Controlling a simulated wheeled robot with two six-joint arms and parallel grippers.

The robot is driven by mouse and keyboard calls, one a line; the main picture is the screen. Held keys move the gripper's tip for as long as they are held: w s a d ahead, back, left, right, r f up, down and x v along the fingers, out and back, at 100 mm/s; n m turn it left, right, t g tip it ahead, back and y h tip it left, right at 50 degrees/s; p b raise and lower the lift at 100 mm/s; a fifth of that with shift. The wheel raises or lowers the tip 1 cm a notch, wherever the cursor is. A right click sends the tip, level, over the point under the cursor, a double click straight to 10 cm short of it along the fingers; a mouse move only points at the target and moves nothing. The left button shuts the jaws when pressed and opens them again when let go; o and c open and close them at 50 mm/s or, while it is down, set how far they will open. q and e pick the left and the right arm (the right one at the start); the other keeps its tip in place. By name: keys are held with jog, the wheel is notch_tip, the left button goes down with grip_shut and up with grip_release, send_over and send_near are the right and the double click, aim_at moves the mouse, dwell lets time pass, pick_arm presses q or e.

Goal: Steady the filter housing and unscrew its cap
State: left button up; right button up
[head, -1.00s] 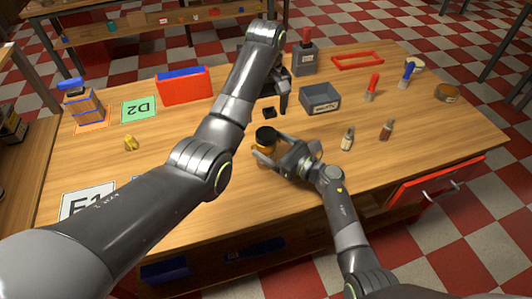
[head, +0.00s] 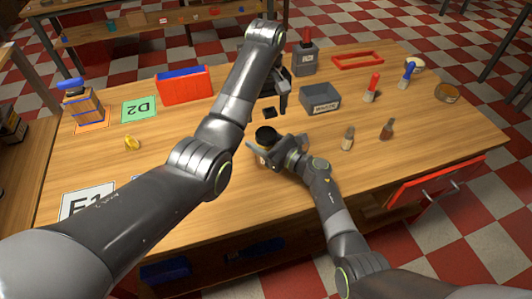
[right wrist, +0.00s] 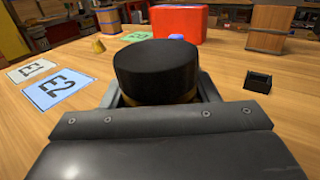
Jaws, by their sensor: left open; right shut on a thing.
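The filter housing stands upright on the table, with a round black cap (head: 266,134) on top. In the right wrist view, the cap (right wrist: 156,68) sits large in the middle, with a thin amber strip of the housing body (right wrist: 172,99) under it. My right gripper (head: 266,152) is shut on the housing body, below the cap. Its jaws hide most of the body. My left gripper (head: 279,97) is open and empty, behind the housing and a little to the right, apart from the cap.
A small black open box (head: 269,112) stands just behind the housing. A grey bin (head: 320,99) is to the right, with small bottles (head: 348,139) in front of it. A red box (head: 184,87) stands at the back left.

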aim_at(266, 133)
grip_shut()
pick_arm(q)
jog(key=m, duration=0.4)
jog(key=shift+m, duration=0.3)
jog(key=m, duration=2.3)
jog(key=shift+m, duration=0.3)
jog(key=m, duration=0.3)
jog(key=shift+f, duration=4)
jog(key=shift+c, duration=0.3)
